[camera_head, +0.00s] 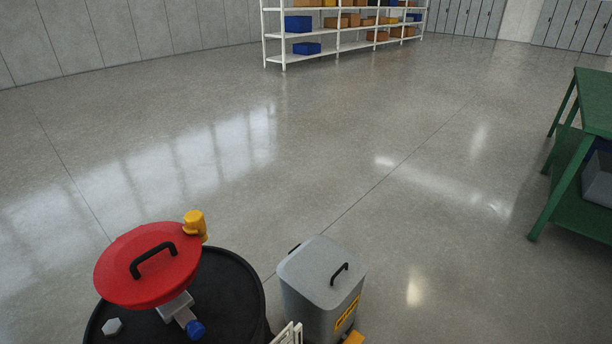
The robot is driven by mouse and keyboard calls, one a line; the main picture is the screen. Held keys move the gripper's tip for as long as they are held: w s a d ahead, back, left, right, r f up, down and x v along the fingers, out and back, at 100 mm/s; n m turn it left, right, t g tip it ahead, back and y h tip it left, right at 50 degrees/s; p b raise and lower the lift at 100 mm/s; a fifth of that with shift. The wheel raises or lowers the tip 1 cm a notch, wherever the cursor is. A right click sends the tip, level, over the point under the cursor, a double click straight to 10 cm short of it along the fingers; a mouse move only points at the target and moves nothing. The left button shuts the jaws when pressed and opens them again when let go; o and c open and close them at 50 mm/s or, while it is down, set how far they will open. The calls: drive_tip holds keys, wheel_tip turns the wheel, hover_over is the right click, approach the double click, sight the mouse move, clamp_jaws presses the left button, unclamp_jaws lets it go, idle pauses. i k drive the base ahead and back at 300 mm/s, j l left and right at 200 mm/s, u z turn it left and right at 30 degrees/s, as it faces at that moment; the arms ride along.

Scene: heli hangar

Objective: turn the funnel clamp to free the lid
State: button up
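A red round lid (146,266) with a black bar handle (153,260) sits over a black drum top (236,295) at the lower left. A yellow piece (195,224) stands at the lid's right rim; it looks like the clamp, but I cannot tell for sure. A grey bracket (178,309) with a blue knob (196,329) sticks out from under the lid's front. The funnel body below the lid is mostly hidden. My gripper cannot be made out in this view.
A grey lidded bin (313,304) with a yellow label stands right of the drum. A white slatted piece (288,334) shows at the bottom edge between them. A green workbench (594,105) stands at the right, white shelving (338,29) at the back. The floor between is clear.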

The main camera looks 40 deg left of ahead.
sight(194, 222)
drive_tip(key=i+z, duration=0.1)
drive_tip(key=i, duration=0.85)
drive_tip(key=i+j, duration=0.1)
drive_tip(key=i, duration=0.85)
drive_tip(key=i+l+u, duration=0.15)
drive_tip(key=i+u, duration=0.25)
drive_tip(key=i+l+u, duration=0.35)
drive_tip(key=i, duration=0.2)
drive_tip(key=u, duration=2.85)
